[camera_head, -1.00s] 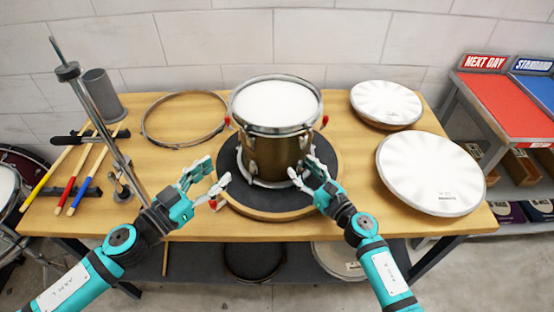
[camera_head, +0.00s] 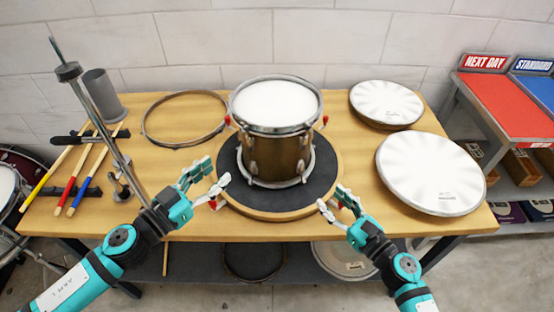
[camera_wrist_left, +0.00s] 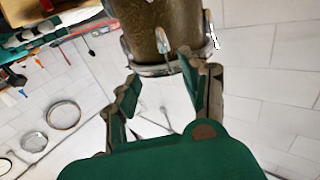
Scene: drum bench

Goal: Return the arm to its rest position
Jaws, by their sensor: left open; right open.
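My left gripper (camera_head: 208,182) is open and empty in the head view, above the front of the bench, just left of the round dark pad (camera_head: 230,190). A gold-brown drum (camera_head: 277,157) with a white head (camera_head: 276,103) stands upright on the pad. In the left wrist view, the open fingers of my left gripper (camera_wrist_left: 165,105) frame the lower part of the drum (camera_wrist_left: 160,32), with nothing between them.
A metal stand (camera_head: 100,105) and several drumsticks (camera_head: 84,180) are at the left of the wooden bench (camera_head: 358,160). A hoop (camera_head: 184,118) lies behind. Two white drumheads (camera_head: 386,103) (camera_head: 430,172) lie at the right. A shelf with red and blue tops (camera_head: 510,105) stands further right.

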